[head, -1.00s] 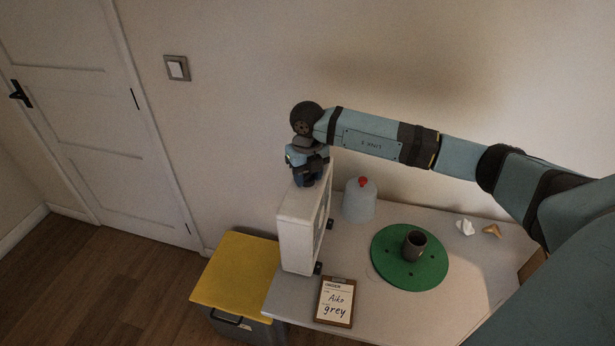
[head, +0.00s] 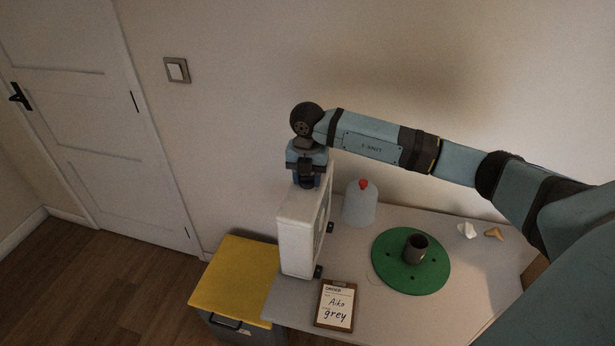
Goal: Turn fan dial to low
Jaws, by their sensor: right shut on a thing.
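The fan is a white box-shaped unit (head: 297,240) standing upright on dark feet at the left end of the table. Its narrow side and top face me, and its grille side is turned to the right, seen edge-on. My right gripper (head: 308,184) points down at the top of the fan and is shut at its top face. The dial itself is hidden by the gripper, so its setting cannot be read. My left gripper is not in view.
On the table (head: 375,305) stand a green round disc (head: 400,278) with a dark cup (head: 415,248), a grey dome with a red knob (head: 360,205), a clipboard reading "Aiko grey" (head: 335,305) and small white and orange pieces. A yellow-lidded bin (head: 235,278) stands left.

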